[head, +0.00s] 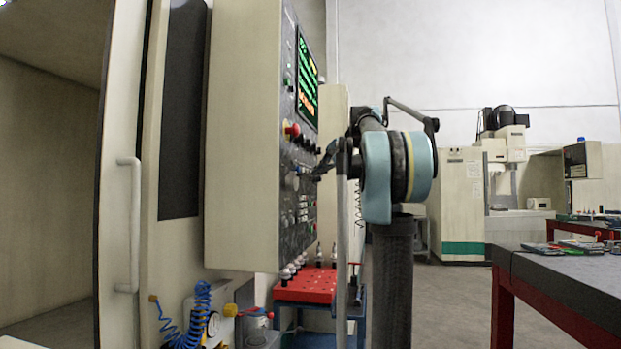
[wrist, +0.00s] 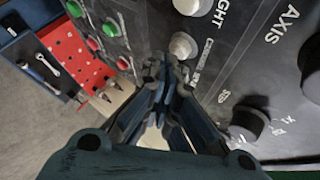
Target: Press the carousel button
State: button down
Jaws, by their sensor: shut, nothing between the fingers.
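The machine's control panel (head: 308,210) faces right in the head view and shows at a steep angle. In the wrist view a round white button (wrist: 183,45) sits on the dark panel (wrist: 240,60), beside small lettering that I cannot read for certain, so I cannot tell whether it is the carousel button. My gripper (wrist: 164,68) is shut and empty, its fingertips just below and left of that white button in the picture. I cannot tell whether they touch the panel. In the head view my gripper (head: 320,168) is at the panel's face, partly hidden by my arm.
Another white button (wrist: 192,6) lies by the "LIGHT" label. Black knobs (wrist: 250,120) sit to the right, green and red buttons (wrist: 93,43) to the left. A red emergency stop (head: 292,129) and a lit screen (head: 307,80) are higher. A red tool rack (head: 305,286) stands below.

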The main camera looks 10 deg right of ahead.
jog(key=shift+w+a, duration=0.1)
jog(key=shift+a, duration=0.3)
dwell(0.4)
jog(key=shift+d, duration=0.1)
jog(key=shift+s+d, duration=0.25)
jog(key=shift+d, duration=0.55)
jog(key=d, duration=0.1)
jog(key=s+d, duration=0.1)
jog(key=d, duration=0.2)
jog(key=shift+s+d, duration=0.25)
jog(key=shift+d, duration=0.05)
dwell(0.4)
dwell(2.4)
